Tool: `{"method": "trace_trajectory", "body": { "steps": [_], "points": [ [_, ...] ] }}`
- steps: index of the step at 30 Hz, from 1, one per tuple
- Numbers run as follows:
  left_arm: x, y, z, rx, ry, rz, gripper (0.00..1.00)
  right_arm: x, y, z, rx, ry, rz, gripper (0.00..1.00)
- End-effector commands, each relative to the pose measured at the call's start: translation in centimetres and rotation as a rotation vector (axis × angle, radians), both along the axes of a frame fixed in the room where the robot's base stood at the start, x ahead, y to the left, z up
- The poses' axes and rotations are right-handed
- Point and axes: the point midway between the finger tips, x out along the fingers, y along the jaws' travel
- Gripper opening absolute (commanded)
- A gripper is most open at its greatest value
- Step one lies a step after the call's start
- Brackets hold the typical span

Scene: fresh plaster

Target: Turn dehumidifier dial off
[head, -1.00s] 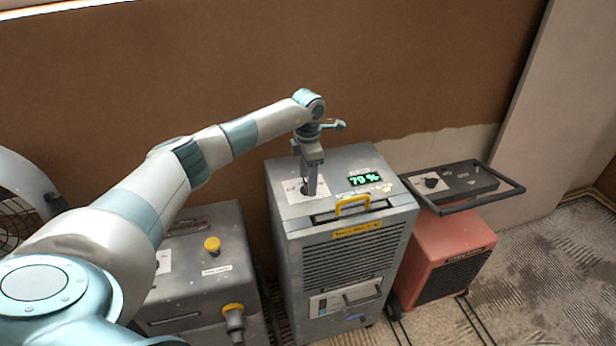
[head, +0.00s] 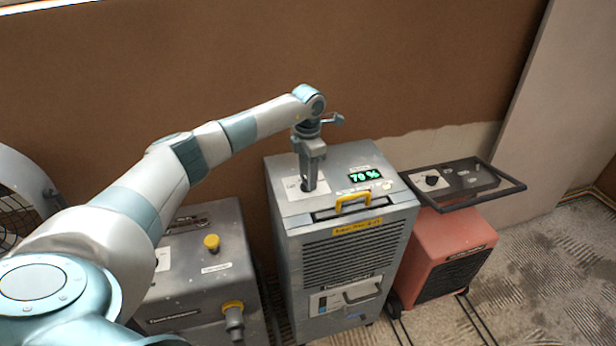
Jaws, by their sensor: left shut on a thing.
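The dehumidifier (head: 349,258) is the tall grey cabinet in the middle of the head view, with a green display (head: 365,176) that seems to read 70 %. A white label plate (head: 293,190) lies on its top at the left, where the dial sits. My left gripper (head: 309,187) points down over this plate and is shut on the dial, which its fingers mostly hide. The dial's pointer and setting cannot be read. My right gripper is not in view.
A red heater-like unit (head: 452,243) with a black tube frame is close on the right. A grey machine (head: 203,265) with yellow knobs is on the left. A brown wall is behind.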

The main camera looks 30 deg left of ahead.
Motion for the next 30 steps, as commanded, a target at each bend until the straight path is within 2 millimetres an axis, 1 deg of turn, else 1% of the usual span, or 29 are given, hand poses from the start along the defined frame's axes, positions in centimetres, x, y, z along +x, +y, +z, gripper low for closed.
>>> {"method": "trace_trajectory", "body": {
  "steps": [1, 8, 15, 24, 30],
  "points": [
    [0.1, 0.1, -0.1, 0.001, -0.002, 0.03, 0.15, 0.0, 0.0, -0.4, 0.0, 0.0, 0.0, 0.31],
    [0.1, 0.1, -0.1, 0.0, -0.002, 0.219, 0.15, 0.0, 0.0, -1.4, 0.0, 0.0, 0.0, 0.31],
    [0.1, 0.2, -0.1, 0.0, -0.003, 0.448, 0.15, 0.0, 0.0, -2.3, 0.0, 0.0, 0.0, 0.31],
    [0.1, 0.3, 0.0, 0.0, -0.002, 0.713, 0.15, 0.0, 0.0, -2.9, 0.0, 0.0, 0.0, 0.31],
    [0.1, 0.3, 0.1, 0.001, -0.001, 0.837, 0.15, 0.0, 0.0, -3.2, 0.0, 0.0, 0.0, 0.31]
  ]
}}
